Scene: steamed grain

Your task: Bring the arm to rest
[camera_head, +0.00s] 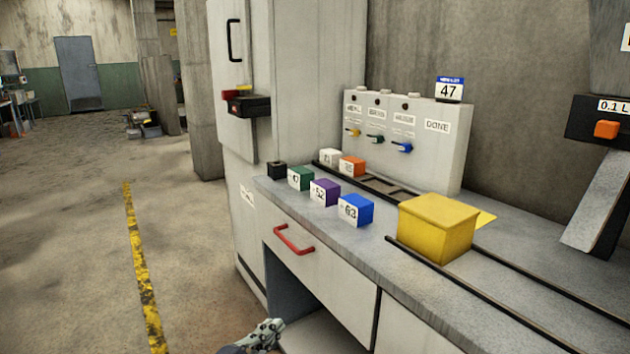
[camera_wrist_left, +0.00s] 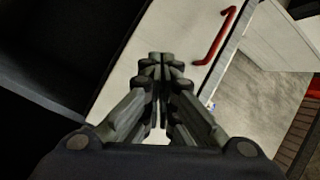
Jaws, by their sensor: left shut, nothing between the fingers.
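My left gripper (camera_head: 266,334) shows at the bottom edge of the head view, low in front of the counter's cabinet and below the red drawer handle (camera_head: 293,240). In the left wrist view my left gripper (camera_wrist_left: 160,62) has its fingers together with nothing between them. Behind the fingers is a pale panel with the red handle (camera_wrist_left: 214,36) to the upper right, apart from the fingers. My right gripper is in neither view.
Green (camera_head: 300,178), purple (camera_head: 324,192) and blue (camera_head: 356,209) numbered blocks stand along the counter's front edge. A yellow box (camera_head: 437,228) sits between dark rails. A grey control panel (camera_head: 405,140) stands behind. Open floor (camera_head: 80,260) lies left.

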